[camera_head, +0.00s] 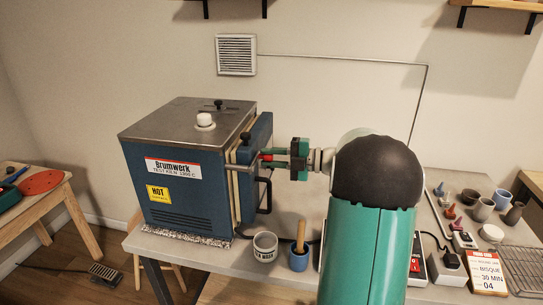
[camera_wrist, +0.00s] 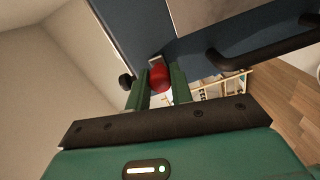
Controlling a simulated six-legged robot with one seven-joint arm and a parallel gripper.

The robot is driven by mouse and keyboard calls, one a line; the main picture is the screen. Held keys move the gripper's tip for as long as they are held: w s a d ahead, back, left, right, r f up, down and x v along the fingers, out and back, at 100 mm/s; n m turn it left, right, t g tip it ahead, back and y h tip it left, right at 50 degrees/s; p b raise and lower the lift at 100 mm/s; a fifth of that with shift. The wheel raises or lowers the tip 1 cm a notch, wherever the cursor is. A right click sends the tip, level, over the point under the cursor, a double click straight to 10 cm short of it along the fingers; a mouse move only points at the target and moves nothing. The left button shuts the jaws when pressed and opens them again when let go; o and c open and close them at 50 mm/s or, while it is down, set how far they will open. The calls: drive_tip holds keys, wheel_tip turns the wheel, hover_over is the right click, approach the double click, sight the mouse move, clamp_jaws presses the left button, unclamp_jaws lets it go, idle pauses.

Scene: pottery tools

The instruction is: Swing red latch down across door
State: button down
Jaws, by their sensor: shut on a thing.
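A blue kiln (camera_head: 185,190) stands on the grey table, with its blue door (camera_head: 262,135) on the right side. A cream strip shows between the kiln body and the door. The red latch knob (camera_head: 266,157) shows small at the door's outer face. In the wrist view the red knob (camera_wrist: 160,77) sits between my two fingers, at the end of a short metal piece against the blue door (camera_wrist: 130,25). My gripper (camera_head: 275,157) is shut on it and reaches in from the right. Most of the latch arm is hidden by the fingers.
A black door handle (camera_head: 265,194) lies just below my gripper and also shows in the wrist view (camera_wrist: 262,44). A black knob (camera_head: 246,137) is at the upper door edge. A white mug (camera_head: 265,247) and blue cup (camera_head: 299,258) stand below on the table (camera_head: 225,262).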

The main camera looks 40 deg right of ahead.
drive_tip(key=shift+f, duration=0.1)
idle(0.3)
drive_tip(key=c, duration=1.2)
unclamp_jaws()
drive_tip(key=shift+c, duration=0.2)
drive_tip(key=v, duration=1.3)
drive_tip(key=shift+s+d, duration=0.3)
drive_tip(key=shift+a, duration=0.1)
